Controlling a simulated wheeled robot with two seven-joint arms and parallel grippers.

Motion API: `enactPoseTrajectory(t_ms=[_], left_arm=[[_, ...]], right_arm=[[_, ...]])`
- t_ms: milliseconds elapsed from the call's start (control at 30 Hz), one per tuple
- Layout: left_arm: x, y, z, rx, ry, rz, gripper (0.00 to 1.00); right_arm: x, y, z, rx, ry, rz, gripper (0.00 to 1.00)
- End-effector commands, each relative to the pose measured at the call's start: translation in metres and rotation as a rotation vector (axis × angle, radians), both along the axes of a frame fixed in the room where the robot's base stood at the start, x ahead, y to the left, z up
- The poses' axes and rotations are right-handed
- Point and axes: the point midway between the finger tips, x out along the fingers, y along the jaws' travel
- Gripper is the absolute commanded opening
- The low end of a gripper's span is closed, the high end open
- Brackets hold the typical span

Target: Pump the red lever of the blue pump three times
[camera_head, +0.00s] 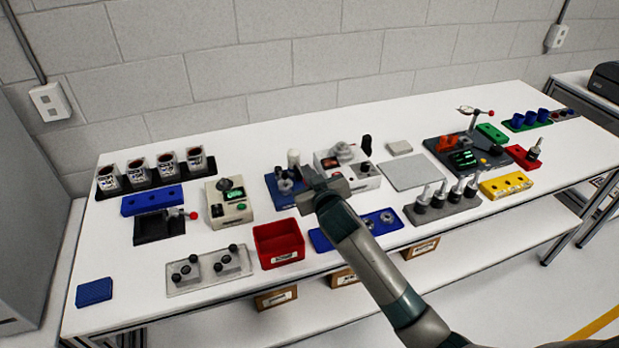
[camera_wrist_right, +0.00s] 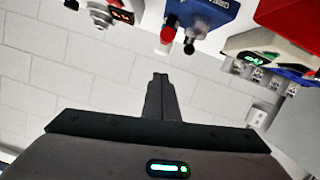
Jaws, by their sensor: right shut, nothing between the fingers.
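The blue pump (camera_head: 276,199) stands mid-table in the head view, with grey fittings on top and a white cylinder (camera_head: 293,157) at its back. In the wrist view a blue body (camera_wrist_right: 207,12) shows at the top edge, with a red-tipped white part (camera_wrist_right: 168,35) and a dark knob beside it. I cannot tell for sure that the red tip is the lever. My right gripper (camera_head: 311,178) is at the pump's right side and hides part of it. Its fingers (camera_wrist_right: 160,80) are shut, empty, and apart from the red-tipped part. My left gripper is out of view.
A red bin (camera_head: 279,244) and a blue tray (camera_head: 322,240) lie in front of the pump. A white device (camera_head: 355,183) stands close on the right, and a beige device (camera_head: 230,205) on the left. The wall is behind the table.

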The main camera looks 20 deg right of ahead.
Motion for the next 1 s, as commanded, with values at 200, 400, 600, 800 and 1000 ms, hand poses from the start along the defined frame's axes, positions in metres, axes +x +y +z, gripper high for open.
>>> enactPoseTrajectory(t_ms=[200, 400, 600, 800, 1000], left_arm=[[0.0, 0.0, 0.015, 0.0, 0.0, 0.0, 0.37], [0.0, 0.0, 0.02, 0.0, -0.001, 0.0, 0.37], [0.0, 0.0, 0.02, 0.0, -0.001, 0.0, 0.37], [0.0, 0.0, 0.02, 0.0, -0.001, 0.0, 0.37], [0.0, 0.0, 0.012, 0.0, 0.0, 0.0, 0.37]], right_arm=[[0.012, -0.004, -0.021, 0.0, 0.005, 0.0, 0.0], [0.012, -0.007, -0.038, 0.001, 0.002, -0.001, 0.0], [0.012, -0.008, -0.042, 0.0, -0.001, 0.001, 0.0], [0.012, -0.008, -0.042, 0.0, 0.0, 0.001, 0.0], [0.011, -0.007, -0.047, 0.002, -0.011, 0.001, 0.0]])
